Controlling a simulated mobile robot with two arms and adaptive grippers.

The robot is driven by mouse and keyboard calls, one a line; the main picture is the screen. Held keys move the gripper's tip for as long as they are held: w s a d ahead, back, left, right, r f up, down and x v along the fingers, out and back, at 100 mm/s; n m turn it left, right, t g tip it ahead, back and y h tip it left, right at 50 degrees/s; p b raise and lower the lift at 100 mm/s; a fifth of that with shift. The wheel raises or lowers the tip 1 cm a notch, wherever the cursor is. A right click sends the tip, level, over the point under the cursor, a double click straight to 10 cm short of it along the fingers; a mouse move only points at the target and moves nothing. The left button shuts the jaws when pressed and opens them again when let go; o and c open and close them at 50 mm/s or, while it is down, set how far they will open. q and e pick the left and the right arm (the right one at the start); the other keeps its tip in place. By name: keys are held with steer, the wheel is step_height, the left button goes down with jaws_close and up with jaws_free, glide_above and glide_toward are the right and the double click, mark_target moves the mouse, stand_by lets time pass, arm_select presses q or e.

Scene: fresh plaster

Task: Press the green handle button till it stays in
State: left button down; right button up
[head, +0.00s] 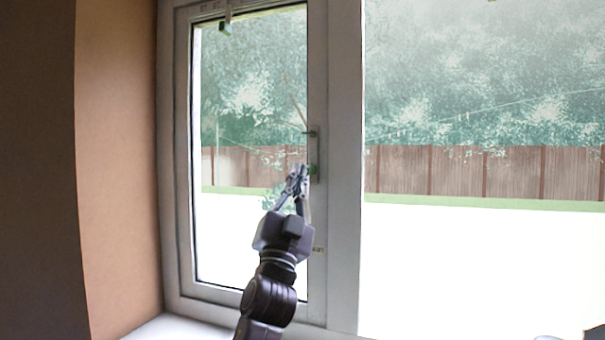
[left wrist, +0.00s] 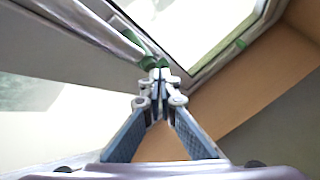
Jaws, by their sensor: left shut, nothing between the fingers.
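The window handle's pale base plate (head: 315,150) is on the right upright of the narrow left sash. The green button (head: 312,169) shows at its lower end, just right of my left gripper (head: 298,172). That gripper is shut and empty, its fingertips pointing up at the handle. In the left wrist view, the shut fingertips (left wrist: 160,74) are right at green handle parts (left wrist: 148,62), which they partly cover. I cannot tell whether they touch the button or how far in it is. My right gripper is not in view.
A fixed pane is to the right of the thick post (head: 343,200). A brown wall reveal (head: 118,170) stands left, and a white sill (head: 160,328) runs below.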

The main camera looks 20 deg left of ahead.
arm_select(q)
steer(key=shift+w+b, duration=0.35)
steer(key=shift+w, duration=0.15)
stand_by(0.5)
steer(key=shift+s, duration=0.2)
steer(key=shift+s+p, duration=0.45)
steer(key=shift+s, duration=0.3)
steer(key=s+p, duration=0.2)
steer(key=s, duration=0.3)
steer(key=shift+a, duration=0.1)
steer(key=shift+f, duration=0.15)
stand_by(0.5)
